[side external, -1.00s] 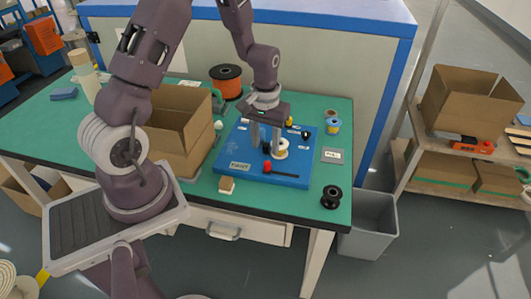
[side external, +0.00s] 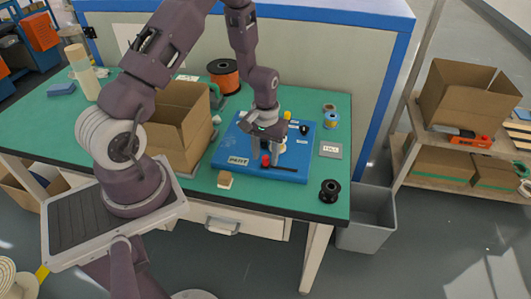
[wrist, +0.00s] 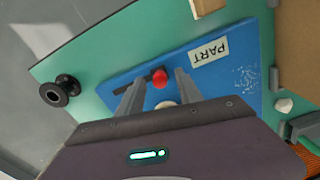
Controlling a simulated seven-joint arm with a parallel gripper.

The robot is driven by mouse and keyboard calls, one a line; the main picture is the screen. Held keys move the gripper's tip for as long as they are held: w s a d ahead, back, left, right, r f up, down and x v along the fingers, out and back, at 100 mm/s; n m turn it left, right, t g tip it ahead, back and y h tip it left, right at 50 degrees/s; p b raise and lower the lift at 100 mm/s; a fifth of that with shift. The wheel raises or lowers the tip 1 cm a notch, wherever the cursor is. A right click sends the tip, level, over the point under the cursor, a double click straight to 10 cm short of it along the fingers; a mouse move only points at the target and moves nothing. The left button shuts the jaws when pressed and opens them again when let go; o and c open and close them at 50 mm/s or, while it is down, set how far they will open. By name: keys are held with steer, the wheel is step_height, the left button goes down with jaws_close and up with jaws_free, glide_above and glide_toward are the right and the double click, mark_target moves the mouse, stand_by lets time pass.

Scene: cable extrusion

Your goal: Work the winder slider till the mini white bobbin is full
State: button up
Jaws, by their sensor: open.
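The winder is a blue board (side external: 225,150) on the green bench, with a PART label (wrist: 209,55). Its slider carries a red knob (side external: 265,161) on a black bar (side external: 283,167); the red knob (wrist: 159,78) also shows in the wrist view. My gripper (wrist: 162,80) is open, its two fingers on either side of the red knob in that view. Contact cannot be told. The white bobbin (wrist: 165,104) is mostly hidden behind my gripper's body; how full it is cannot be seen. In the side view my gripper (side external: 266,152) is low over the board.
An open cardboard box (side external: 175,135) stands left of the board. A large orange spool (side external: 223,76) is behind. A black empty spool (side external: 330,190) stands at the front right bench corner. A small wooden block (side external: 225,179) lies before the board. A grey bin (side external: 368,220) is below.

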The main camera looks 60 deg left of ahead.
jaws_close()
stand_by(1.4)
